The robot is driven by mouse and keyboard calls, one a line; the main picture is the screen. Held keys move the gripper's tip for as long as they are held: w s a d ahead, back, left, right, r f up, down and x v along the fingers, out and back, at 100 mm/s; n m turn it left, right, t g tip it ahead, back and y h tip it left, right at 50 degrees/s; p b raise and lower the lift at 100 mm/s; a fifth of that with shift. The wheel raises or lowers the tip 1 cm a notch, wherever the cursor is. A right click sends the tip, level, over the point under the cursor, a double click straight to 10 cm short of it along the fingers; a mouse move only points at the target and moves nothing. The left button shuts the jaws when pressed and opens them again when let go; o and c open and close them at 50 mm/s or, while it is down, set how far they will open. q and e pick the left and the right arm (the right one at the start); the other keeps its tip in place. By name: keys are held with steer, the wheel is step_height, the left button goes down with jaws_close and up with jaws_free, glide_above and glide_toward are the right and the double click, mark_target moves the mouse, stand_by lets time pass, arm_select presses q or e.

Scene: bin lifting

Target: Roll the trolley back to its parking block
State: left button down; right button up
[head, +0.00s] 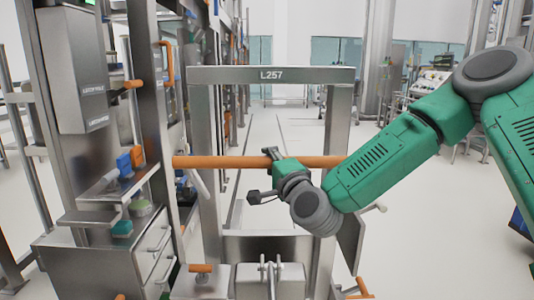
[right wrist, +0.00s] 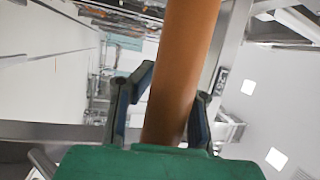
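The trolley is a grey metal frame (head: 272,75) with an "L257" label on its top beam, standing in front of me in the head view. An orange handle bar (head: 215,162) runs level across it. My right gripper (head: 271,154) is at the middle of this bar. In the right wrist view, its two dark fingers (right wrist: 165,110) stand on either side of the orange bar (right wrist: 182,60), with a narrow gap on the left side. My left gripper is out of view. I cannot pick out the parking block with certainty.
A metal rack with drawers (head: 105,262) and small coloured bins (head: 124,165) stands close on the left. A metal block with hooks (head: 270,282) is low in front. Clear pale floor (head: 420,235) lies to the right. Equipment stands further back.

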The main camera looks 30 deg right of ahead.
steer(key=o, duration=0.5)
steer(key=shift+w+d+f, duration=0.1)
steer(key=shift+w, duration=0.1)
steer(key=shift+d+v, duration=0.15)
steer(key=shift+v, duration=0.75)
steer(key=shift+d+v, duration=0.15)
steer(key=shift+v, duration=0.8)
arm_select(q)
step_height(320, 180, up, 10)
steer(key=p, duration=0.9)
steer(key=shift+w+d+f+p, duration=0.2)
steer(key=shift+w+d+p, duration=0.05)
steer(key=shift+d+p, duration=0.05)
arm_select(e)
steer(key=shift+v, duration=5.9)
